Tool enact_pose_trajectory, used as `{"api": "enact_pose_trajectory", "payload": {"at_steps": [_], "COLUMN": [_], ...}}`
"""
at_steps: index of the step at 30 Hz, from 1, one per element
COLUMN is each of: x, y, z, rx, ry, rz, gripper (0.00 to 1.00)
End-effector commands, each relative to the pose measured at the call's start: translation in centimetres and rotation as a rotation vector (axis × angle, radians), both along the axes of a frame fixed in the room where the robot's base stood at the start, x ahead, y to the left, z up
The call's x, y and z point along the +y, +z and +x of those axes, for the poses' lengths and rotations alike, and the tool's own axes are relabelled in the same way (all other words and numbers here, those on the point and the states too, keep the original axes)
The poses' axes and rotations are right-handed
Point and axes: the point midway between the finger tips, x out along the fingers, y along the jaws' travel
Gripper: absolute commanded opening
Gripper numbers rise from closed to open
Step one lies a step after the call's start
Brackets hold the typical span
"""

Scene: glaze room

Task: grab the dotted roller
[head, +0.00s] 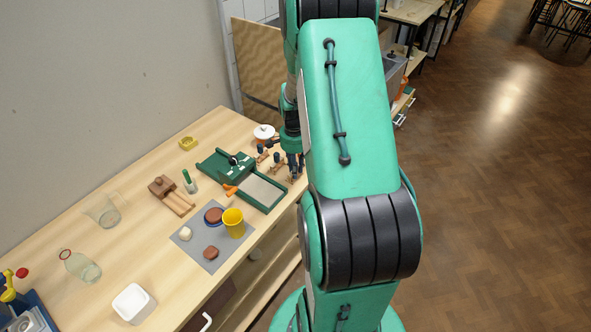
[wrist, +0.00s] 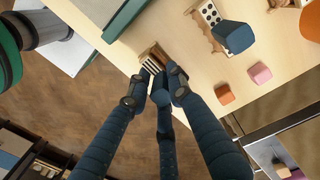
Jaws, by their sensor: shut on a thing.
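The dotted roller (wrist: 208,14), pale with black dots and a dark blue handle, lies on the wooden table near the top of the wrist view. It is apart from my gripper (wrist: 163,76). My gripper is low at the table's edge, its fingers closed around a different piece, a brown wooden roller with dark and light stripes (wrist: 151,64). The fingers hide much of this striped roller. In the head view my gripper (head: 295,172) is partly behind my arm, beside small rollers too small to tell apart by pattern.
A green tray (head: 262,207) and a green box (head: 226,166) are left of my gripper. A lidded white pot (head: 264,132) stands behind. In the wrist view an orange cube (wrist: 225,94) and a pink cube (wrist: 260,73) lie near the dotted roller. The table edge is close.

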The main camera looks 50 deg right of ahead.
Motion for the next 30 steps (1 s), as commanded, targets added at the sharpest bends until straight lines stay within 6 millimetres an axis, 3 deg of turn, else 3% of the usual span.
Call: {"api": "enact_pose_trajectory", "payload": {"at_steps": [23,24,25,26,30], "x": [0.2,0.3,0.3,0.4,0.4], "y": [-1.8,-1.9,-1.9,-2.0,-2.0], "z": [-0.3,-0.4,-0.4,-0.4,-0.4], "rx": [0.006,0.007,0.008,0.008,0.008], "ry": [0.000,0.000,0.000,0.000,0.000], "rz": [0.006,0.007,0.007,0.008,0.008], "gripper": [0.00,0.28,0.34,0.39,0.39]}}
